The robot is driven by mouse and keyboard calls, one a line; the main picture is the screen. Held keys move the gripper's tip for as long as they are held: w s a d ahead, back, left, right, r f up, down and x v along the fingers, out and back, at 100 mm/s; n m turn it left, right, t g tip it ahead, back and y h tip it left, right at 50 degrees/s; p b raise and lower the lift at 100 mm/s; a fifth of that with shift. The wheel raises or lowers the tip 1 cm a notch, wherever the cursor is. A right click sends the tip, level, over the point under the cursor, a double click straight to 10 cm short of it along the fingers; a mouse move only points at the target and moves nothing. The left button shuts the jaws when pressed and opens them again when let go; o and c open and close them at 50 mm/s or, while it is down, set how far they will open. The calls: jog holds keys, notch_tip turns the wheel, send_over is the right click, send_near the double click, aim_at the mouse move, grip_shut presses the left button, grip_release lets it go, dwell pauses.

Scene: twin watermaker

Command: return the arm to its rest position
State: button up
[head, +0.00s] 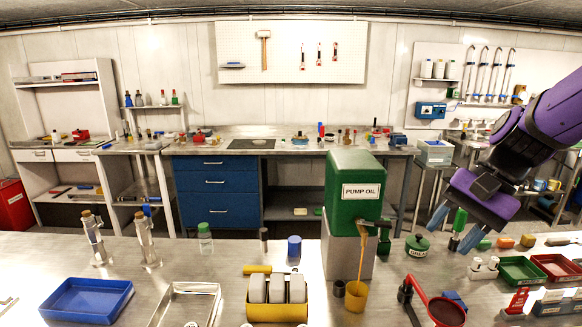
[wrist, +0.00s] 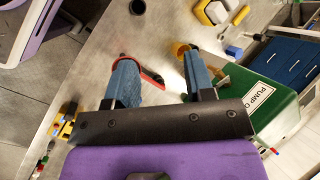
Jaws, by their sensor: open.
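My purple arm reaches in from the right side of the head view. My gripper (head: 455,230) hangs above the right part of the near steel bench, its blue fingers pointing down. In the wrist view my gripper (wrist: 160,78) has its two blue fingers spread apart with nothing between them. The green pump oil tank (head: 354,186) stands to the left of my gripper in the head view. It also shows in the wrist view (wrist: 262,108) at the right, beside a finger. A green-handled tool (head: 459,221) appears behind or between the fingers in the head view; I cannot tell its distance.
A yellow cup (head: 356,296) stands under the tank's spout, with an oil-coloured stream above it. A red round-headed tool (head: 446,311), green tray (head: 522,269) and red tray (head: 556,267) lie on the right. A blue tray (head: 86,300) is at left. Bare bench shows between items.

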jog(key=s+d+r+n+t+h, duration=0.4)
jog(key=s+r+n+t+h, duration=0.1)
jog(key=s, duration=0.6)
jog(key=shift+d+r+n+t+h, duration=0.15)
jog(key=shift+r+n+t+h, duration=0.25)
jog(key=shift+r+n, duration=0.55)
